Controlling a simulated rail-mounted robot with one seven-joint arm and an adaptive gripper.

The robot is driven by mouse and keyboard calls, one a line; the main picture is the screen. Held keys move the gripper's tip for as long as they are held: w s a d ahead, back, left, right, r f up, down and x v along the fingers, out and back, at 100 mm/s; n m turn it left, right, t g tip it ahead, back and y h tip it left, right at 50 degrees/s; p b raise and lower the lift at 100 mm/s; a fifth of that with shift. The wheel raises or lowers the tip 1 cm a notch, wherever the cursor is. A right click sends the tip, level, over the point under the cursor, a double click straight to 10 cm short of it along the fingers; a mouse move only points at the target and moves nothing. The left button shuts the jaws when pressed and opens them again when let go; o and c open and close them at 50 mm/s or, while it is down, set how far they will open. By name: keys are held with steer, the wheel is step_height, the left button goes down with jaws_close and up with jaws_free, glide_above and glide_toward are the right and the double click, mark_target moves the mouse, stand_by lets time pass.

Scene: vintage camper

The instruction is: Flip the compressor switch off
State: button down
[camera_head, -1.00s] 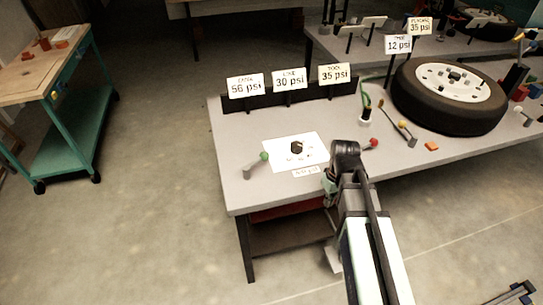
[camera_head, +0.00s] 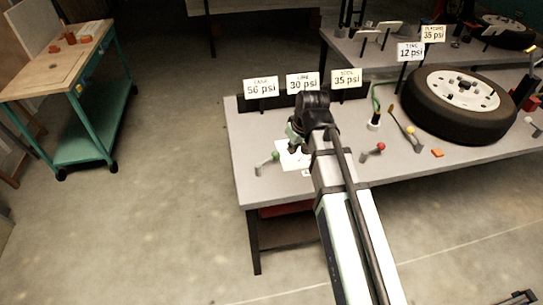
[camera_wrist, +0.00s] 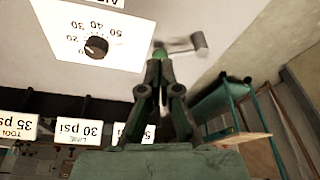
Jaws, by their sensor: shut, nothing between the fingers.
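A small grey lever with a green ball end (camera_head: 275,156) stands at the left front of the grey workbench (camera_head: 246,185). A second lever with a red ball (camera_head: 380,147) stands farther right. I cannot tell from a label which is the compressor switch. My gripper (camera_wrist: 160,55) is shut and empty. In the wrist view its fingertips overlap the green end of the first lever, whose grey post (camera_wrist: 201,43) shows beside them; contact is unclear. In the head view my arm hides part of the dial panel (camera_head: 285,158). The panel's black knob (camera_wrist: 96,47) shows in the wrist view.
Signs with psi values (camera_head: 303,83) stand along the bench's back edge. A tyre (camera_head: 460,105), a yellow-tipped lever (camera_head: 410,132) and an orange block (camera_head: 437,153) lie to the right. A green-framed cart (camera_head: 90,130) stands left, with open floor between.

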steer(key=shift+d+f, duration=0.1)
steer(key=shift+f, duration=0.05)
steer(key=p+x, duration=0.2)
steer(key=x, duration=0.7)
steer(key=shift+f, duration=0.1)
steer(key=w+a+p, duration=0.1)
steer(key=w+a+f, duration=0.1)
steer(key=shift+w+p, duration=0.35)
steer(key=shift+p, duration=0.05)
steer(key=shift+w+a+f, duration=0.2)
steer(key=shift+w+a, duration=0.1)
steer(key=shift+w, duration=0.05)
steer(key=shift+a, duration=0.15)
